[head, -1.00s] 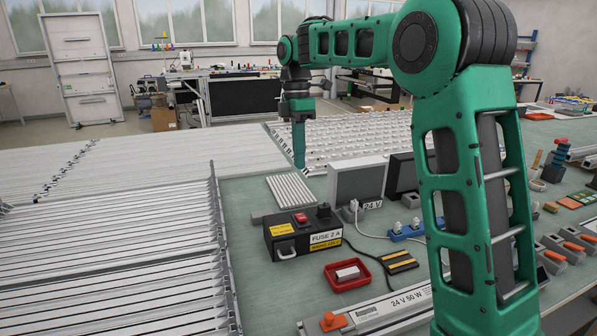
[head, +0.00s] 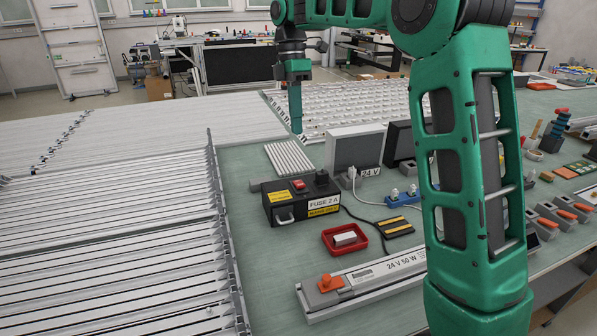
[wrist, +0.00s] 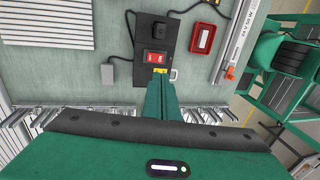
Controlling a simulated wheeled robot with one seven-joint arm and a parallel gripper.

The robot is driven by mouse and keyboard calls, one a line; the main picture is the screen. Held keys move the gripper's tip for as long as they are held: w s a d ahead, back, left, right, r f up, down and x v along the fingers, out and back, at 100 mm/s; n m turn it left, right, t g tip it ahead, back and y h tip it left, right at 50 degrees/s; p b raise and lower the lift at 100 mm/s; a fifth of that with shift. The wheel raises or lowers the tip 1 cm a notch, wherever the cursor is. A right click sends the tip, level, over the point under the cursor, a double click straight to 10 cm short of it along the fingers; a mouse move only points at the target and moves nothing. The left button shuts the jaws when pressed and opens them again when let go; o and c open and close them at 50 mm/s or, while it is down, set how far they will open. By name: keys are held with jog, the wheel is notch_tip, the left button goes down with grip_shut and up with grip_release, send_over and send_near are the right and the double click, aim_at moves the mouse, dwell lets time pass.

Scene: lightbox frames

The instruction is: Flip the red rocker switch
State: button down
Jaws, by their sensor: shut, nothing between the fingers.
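The red rocker switch (head: 298,184) sits on top of a black box (head: 272,211) with yellow and white labels, one reading FUSE 2 A. In the wrist view the red rocker (wrist: 154,57) shows on the dark box, just beyond my fingertips. My gripper (head: 297,130) points down with green fingers shut and empty. In the head view it is above and behind the box, apart from the switch. In the wrist view the shut fingers (wrist: 160,78) hide part of the box. Which way the rocker is tilted is too small to tell.
A black knob (head: 321,177) stands beside the switch, and a handle (head: 285,217) is on the box front. A red tray (head: 357,240) lies in front. A grey panel (head: 352,150) stands behind right. Metal profiles (head: 100,240) fill the left.

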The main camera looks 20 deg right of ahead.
aim_at(300, 184)
jog(key=x, duration=1.4)
jog(key=shift+a, duration=0.1)
